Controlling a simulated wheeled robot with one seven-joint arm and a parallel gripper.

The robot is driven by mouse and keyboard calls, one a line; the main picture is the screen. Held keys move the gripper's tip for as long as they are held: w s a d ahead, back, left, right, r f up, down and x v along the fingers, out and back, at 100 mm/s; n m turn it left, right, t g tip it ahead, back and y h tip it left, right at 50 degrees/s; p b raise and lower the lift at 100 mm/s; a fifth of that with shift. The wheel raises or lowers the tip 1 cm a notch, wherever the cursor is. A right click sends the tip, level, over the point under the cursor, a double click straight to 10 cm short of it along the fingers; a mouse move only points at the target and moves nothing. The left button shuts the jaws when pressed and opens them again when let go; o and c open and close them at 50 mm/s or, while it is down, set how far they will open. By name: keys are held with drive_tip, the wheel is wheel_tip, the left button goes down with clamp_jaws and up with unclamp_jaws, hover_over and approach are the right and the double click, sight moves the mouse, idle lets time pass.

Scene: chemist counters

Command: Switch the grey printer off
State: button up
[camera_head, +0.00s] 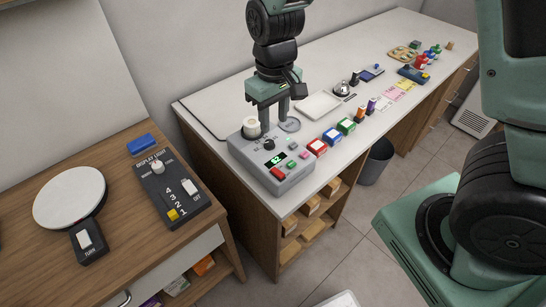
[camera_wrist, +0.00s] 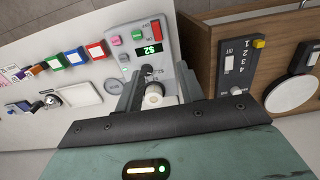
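The grey printer (camera_head: 272,167) stands at the near left end of the white counter. Its top has a green-lit display (camera_head: 275,159), a red switch (camera_head: 278,173), small green and pink buttons, a black knob (camera_head: 268,144) and a white roll (camera_head: 251,127). The printer also shows in the wrist view (camera_wrist: 136,73), with its lit display (camera_wrist: 152,49) and red switch (camera_wrist: 156,31). My gripper (camera_head: 273,120) points down over the printer's back part. Its fingers are apart, with the white roll (camera_wrist: 153,97) showing between them in the wrist view. I cannot tell whether they touch anything.
Red, blue and green boxes (camera_head: 332,136) line the counter's front edge beside the printer. A bell (camera_head: 342,88) and a white tray (camera_head: 318,105) lie behind. A wooden desk at left holds a black switch panel (camera_head: 172,195) and round white turntable (camera_head: 70,197).

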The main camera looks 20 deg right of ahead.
sight(274, 169)
wheel_tip(274, 169, down, 18)
drive_tip(key=p, duration=0.3)
drive_tip(key=shift+w+d+r+p, duration=0.1)
drive_tip(key=shift+w+r+p, duration=0.05)
drive_tip(key=shift+r+p, duration=0.15)
